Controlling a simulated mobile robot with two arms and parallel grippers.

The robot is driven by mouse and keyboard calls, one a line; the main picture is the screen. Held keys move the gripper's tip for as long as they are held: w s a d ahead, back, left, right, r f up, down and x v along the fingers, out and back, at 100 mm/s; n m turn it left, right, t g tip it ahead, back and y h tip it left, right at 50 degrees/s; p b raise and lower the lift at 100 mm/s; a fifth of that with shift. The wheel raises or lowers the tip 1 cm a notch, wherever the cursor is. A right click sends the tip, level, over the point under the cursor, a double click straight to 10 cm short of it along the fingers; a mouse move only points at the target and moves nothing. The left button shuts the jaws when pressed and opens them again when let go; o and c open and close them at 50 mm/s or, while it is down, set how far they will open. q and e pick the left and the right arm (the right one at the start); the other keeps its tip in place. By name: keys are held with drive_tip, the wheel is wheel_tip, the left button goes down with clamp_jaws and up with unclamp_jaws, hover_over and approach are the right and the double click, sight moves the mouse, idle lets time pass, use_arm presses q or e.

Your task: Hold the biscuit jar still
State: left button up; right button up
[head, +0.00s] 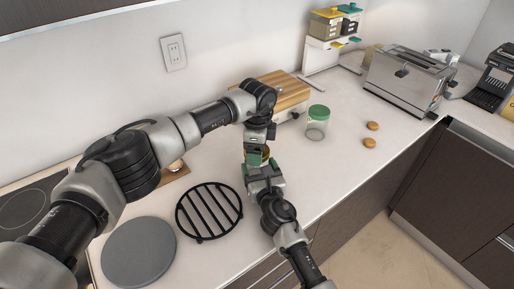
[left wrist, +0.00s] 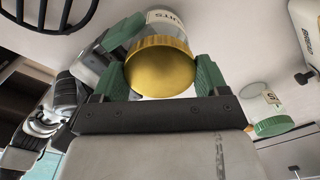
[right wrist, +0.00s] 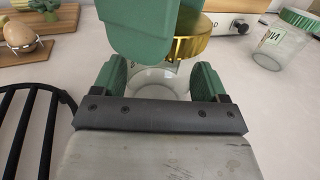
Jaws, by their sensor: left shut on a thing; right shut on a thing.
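The biscuit jar is clear glass with a gold lid. In the head view it is mostly hidden between my grippers. My left gripper (head: 255,147) comes from above and is shut on the gold lid (left wrist: 160,68); the jar's labelled glass (left wrist: 163,17) shows beyond it in the left wrist view. My right gripper (head: 263,170) comes from the front and is shut on the glass body of the biscuit jar (right wrist: 156,82). In the right wrist view the gold lid (right wrist: 193,45) is above the glass, partly behind a green left finger. I cannot tell whether the lid is seated.
A green-lidded glass jar (head: 317,123) stands to the right, near two biscuits (head: 372,126). A black trivet (head: 209,211) and a grey round plate (head: 139,252) lie left of my right gripper. A wooden board (head: 285,92) is behind; a toaster (head: 408,80) is back right.

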use_arm(q)
drive_tip(key=shift+r, duration=0.1)
idle(0.3)
drive_tip(key=shift+r, duration=1)
drive_tip(key=shift+r, duration=2)
use_arm(e)
drive_tip(key=o, duration=1.7)
drive_tip(key=shift+o, duration=0.2)
